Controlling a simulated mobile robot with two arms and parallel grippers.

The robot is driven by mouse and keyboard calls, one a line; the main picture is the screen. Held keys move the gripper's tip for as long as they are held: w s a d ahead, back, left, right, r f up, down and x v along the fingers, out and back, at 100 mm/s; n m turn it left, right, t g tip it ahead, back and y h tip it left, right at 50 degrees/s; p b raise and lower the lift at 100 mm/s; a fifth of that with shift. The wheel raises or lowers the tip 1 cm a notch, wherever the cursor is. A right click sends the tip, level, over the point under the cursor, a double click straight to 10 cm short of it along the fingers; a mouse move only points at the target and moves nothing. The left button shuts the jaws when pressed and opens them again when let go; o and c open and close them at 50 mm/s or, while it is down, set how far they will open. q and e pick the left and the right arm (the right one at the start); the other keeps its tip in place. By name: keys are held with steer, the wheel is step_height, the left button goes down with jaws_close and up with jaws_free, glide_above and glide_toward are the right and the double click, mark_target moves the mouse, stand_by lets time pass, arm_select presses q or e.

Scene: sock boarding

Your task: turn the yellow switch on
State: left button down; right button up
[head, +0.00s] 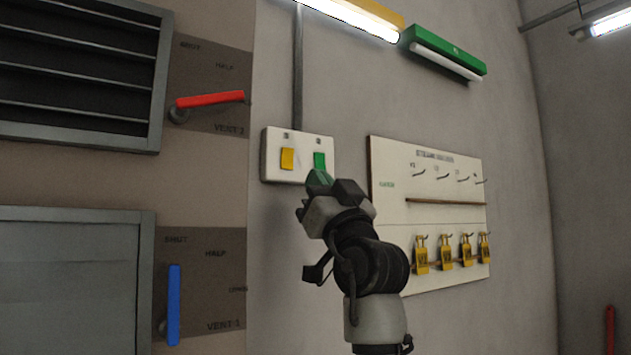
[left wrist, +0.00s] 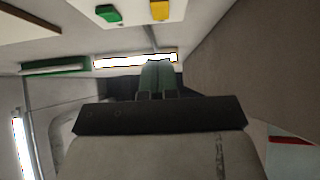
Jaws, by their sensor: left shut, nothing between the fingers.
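The yellow switch (head: 287,158) is the left rocker on a white wall plate (head: 273,170), beside a green switch (head: 319,160). In the left wrist view the yellow switch (left wrist: 160,9) and the green switch (left wrist: 107,14) are at the top edge. My left gripper (head: 317,180) is just below the green switch in the picture, right of and lower than the yellow one. It is shut and empty, its fingers (left wrist: 157,76) together. I cannot tell whether it touches the plate. The lamp with the yellow housing (head: 386,12) shines brightly. My right gripper is not in view.
A green-housed lamp (head: 445,53) looks unlit. A white board (head: 390,205) with hooks and yellow padlocks (head: 421,256) hangs to the right. Vents with a red lever (head: 208,99) and a blue lever (head: 173,305) are at left. Bare wall lies below the plate.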

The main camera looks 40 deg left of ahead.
arm_select(q)
step_height(320, 180, down, 6)
steer(key=s+d+b, duration=0.1)
steer(key=d+b, duration=0.1)
steer(key=b, duration=0.1)
steer(key=shift+r, duration=0.2)
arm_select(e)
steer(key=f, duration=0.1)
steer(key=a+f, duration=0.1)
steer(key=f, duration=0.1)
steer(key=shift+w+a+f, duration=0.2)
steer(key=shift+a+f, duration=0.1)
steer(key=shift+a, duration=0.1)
arm_select(q)
steer(key=shift+s+d, duration=0.15)
steer(key=shift+d, duration=0.1)
